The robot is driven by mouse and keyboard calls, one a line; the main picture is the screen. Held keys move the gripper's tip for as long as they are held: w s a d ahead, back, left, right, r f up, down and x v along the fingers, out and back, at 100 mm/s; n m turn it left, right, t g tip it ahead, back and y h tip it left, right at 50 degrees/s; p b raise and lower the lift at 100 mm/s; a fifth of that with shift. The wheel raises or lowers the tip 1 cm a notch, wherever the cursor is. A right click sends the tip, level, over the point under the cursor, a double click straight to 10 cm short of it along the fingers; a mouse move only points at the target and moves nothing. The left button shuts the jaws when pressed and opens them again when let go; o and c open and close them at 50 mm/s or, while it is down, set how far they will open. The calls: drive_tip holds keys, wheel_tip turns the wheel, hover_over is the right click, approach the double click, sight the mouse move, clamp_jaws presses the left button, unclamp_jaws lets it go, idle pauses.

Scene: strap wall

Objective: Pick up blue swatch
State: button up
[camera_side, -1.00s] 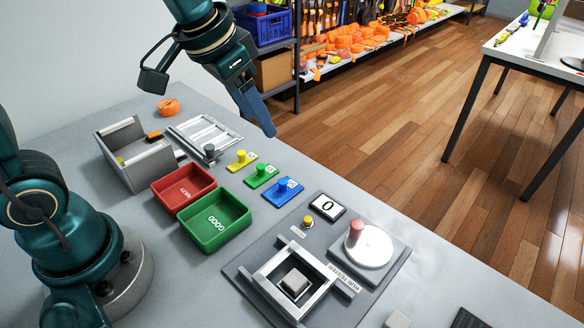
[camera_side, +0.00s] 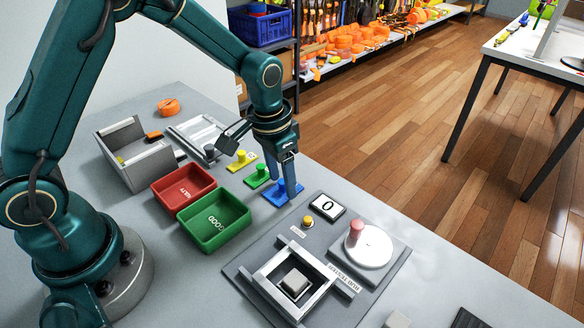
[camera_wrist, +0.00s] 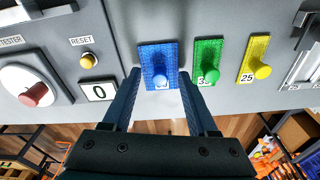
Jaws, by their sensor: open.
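The blue swatch (camera_side: 277,196) is a flat blue plate with a round knob, lying on the grey table. In the wrist view the blue swatch (camera_wrist: 158,58) shows ahead of my fingers, its knob between them in the picture. My gripper (camera_side: 283,183) is pointed down at the swatch, its fingers partly covering it in the side view. My gripper (camera_wrist: 160,85) is open and empty in the wrist view. Whether a finger touches the swatch I cannot tell.
The green swatch (camera_side: 257,178) and yellow swatch (camera_side: 238,164) lie in a row beside the blue one. Green bin (camera_side: 213,240) and red bin (camera_side: 183,201) stand to the left. A counter showing 0 (camera_side: 326,206) and a tester plate (camera_side: 365,258) are to the right.

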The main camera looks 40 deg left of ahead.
drive_tip(key=shift+f, duration=0.15)
clamp_jaws()
